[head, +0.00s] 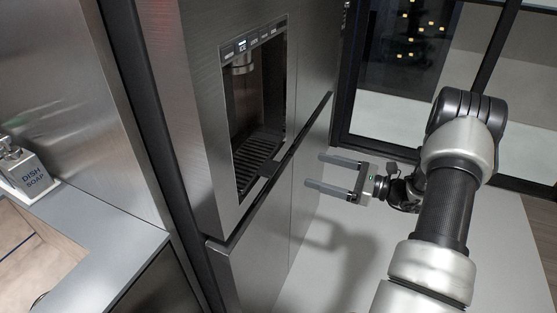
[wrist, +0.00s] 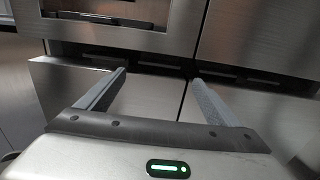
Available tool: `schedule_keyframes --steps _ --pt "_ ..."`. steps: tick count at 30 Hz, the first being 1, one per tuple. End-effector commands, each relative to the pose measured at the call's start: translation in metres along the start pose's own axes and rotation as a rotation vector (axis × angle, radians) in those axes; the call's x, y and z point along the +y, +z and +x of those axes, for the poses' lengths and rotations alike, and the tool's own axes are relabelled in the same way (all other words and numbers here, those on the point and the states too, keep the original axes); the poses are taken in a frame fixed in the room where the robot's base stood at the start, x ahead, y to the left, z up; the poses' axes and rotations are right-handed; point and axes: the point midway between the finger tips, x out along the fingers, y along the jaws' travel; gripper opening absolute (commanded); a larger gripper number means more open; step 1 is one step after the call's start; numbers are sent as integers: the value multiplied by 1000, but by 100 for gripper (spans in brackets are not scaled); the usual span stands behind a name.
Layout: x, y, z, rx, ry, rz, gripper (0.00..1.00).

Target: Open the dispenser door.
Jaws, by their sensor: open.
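The steel fridge door with the dispenser (head: 207,85) stands left of centre in the head view and appears shut. Its dark dispenser recess (head: 257,110) has a lit display on top and a slotted tray at the bottom. In the wrist view the door's lower part (wrist: 110,30) fills the upper left, with a seam to its right. My gripper (head: 315,170) is open and empty, to the right of the door near its lower edge, fingers pointing at the fridge. In the wrist view both fingers (wrist: 160,77) show apart, with nothing between them.
Below the door are lower steel fronts (head: 250,255), separated by a dark horizontal gap. Pale floor (head: 500,240) lies open at the right, before dark-framed glass (head: 400,90).

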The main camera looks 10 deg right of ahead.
Motion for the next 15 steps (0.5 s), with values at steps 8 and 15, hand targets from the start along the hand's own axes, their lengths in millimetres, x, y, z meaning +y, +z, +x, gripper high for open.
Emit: schedule_keyframes --steps 8,15 --pt "1 -1 64 1 5 -2 86" --pt "2 -1 111 2 5 -2 86"
